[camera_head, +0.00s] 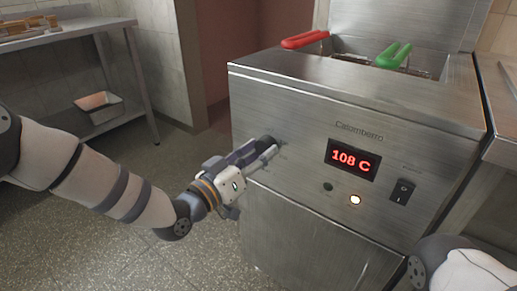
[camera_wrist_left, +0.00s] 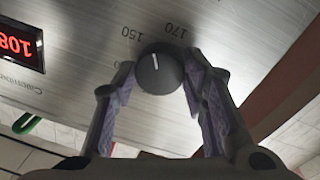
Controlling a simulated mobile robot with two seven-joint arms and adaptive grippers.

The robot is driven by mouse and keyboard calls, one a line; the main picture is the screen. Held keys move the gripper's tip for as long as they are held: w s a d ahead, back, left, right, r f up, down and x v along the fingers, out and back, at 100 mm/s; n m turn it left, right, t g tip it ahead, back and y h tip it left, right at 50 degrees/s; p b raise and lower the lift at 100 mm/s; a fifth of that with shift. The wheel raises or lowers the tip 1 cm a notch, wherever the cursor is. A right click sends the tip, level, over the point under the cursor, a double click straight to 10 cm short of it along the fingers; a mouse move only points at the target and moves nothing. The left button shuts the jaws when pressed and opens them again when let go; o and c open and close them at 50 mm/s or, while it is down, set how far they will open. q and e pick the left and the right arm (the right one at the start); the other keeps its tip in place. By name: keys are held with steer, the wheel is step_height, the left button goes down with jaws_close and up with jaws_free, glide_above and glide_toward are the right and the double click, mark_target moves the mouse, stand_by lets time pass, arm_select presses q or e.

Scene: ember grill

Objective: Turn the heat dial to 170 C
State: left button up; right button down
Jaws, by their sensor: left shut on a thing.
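The round black heat dial (camera_wrist_left: 163,77) is on the steel front panel of the fryer. In the left wrist view its white mark points between the printed 150 and 170. My left gripper (camera_head: 264,149) is shut on the dial, with a purple-lined finger on either side of it. In the head view the gripper largely hides the dial. The red display (camera_head: 352,160) reads 108 C. My right gripper is not in view.
The panel also has a black rocker switch (camera_head: 402,191), a lit lamp (camera_head: 355,200) and a dark lamp (camera_head: 328,187). Red (camera_head: 305,39) and green (camera_head: 393,56) basket handles are on top. A steel table (camera_head: 75,31) stands left, with open floor between.

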arm_select(q)
steer(key=m+p, duration=0.2)
steer(key=m, duration=0.4)
steer(key=shift+r+p, duration=0.15)
steer(key=shift+p, duration=0.25)
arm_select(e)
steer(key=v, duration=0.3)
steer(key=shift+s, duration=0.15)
arm_select(q)
steer(key=shift+w+a+m, duration=0.1)
steer(key=shift+m, duration=0.2)
steer(key=o, duration=1.2)
steer(key=shift+c, duration=0.2)
steer(key=v, duration=1.2)
steer(key=shift+r, duration=0.15)
